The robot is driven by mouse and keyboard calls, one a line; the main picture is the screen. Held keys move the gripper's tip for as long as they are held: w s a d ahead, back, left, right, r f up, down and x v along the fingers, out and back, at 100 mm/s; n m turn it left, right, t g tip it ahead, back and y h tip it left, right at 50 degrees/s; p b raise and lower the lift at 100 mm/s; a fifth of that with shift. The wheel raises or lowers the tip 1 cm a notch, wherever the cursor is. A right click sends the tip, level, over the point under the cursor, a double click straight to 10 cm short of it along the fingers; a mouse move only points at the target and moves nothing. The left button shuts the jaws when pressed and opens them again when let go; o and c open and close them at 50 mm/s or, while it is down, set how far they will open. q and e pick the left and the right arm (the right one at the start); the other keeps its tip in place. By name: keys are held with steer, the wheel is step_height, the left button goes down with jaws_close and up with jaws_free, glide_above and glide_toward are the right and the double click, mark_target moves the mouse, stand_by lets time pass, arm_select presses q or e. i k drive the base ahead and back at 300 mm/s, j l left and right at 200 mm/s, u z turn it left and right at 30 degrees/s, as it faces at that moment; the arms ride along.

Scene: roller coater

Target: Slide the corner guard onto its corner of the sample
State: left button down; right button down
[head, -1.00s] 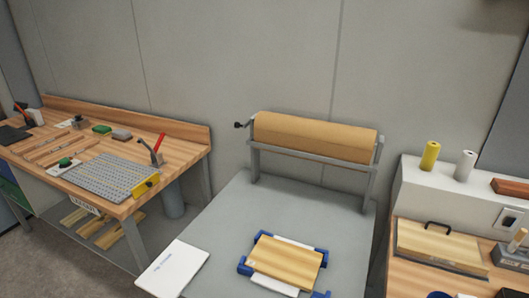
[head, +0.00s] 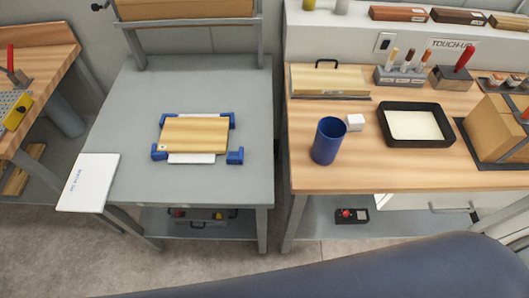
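The sample, a pale wooden board (head: 195,135), lies on a white sheet (head: 192,158) on the grey table. Blue corner guards sit at its far left corner (head: 169,119), far right corner (head: 230,119) and near left corner (head: 159,152). Another blue corner guard (head: 235,157) lies on the table by the near right corner, slightly apart from the board. Neither of my grippers is in view.
The grey table (head: 110,130) is mostly clear around the sample. A white card (head: 88,182) lies at its front left. The right bench holds a blue cup (head: 328,140), a white block (head: 355,122) and a black tray (head: 381,116). A gap separates table and bench.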

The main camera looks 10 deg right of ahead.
mark_target(236, 158)
steer(key=k+l+u, duration=0.15)
steer(key=u, duration=0.25)
steer(key=k+l+u, duration=0.2)
steer(key=u, duration=0.2)
